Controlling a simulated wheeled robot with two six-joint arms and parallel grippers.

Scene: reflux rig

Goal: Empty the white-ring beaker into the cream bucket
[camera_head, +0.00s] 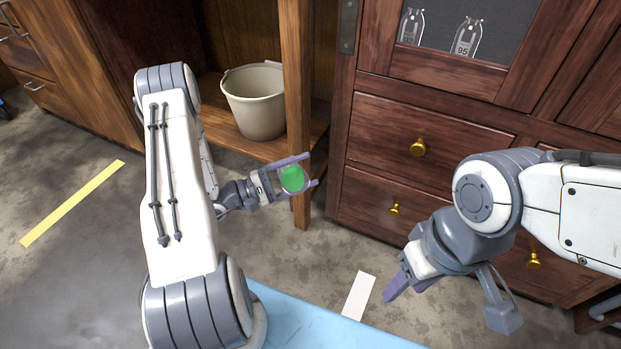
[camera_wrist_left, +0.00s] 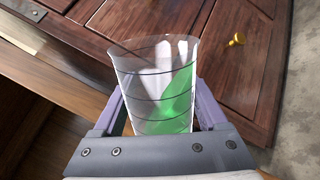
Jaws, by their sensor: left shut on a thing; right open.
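The cream bucket (camera_head: 257,102) stands on the low wooden shelf, left of the wooden post. My left gripper (camera_head: 298,174) is shut on a clear beaker with green content (camera_head: 291,179), to the right of and nearer than the bucket. In the left wrist view the beaker (camera_wrist_left: 155,75) shows dark rings around its wall and green content along its lower right side. I cannot make out a white ring on it. My right gripper (camera_head: 450,300) is open and empty at the lower right, in front of the drawers.
A wooden post (camera_head: 297,100) rises beside the bucket, close to my left gripper. Wooden drawers with brass knobs (camera_head: 418,147) stand to the right. Bottles (camera_head: 467,38) show behind the cabinet pane. A pale blue surface (camera_head: 310,325) lies at the bottom. Yellow tape (camera_head: 72,203) marks open floor.

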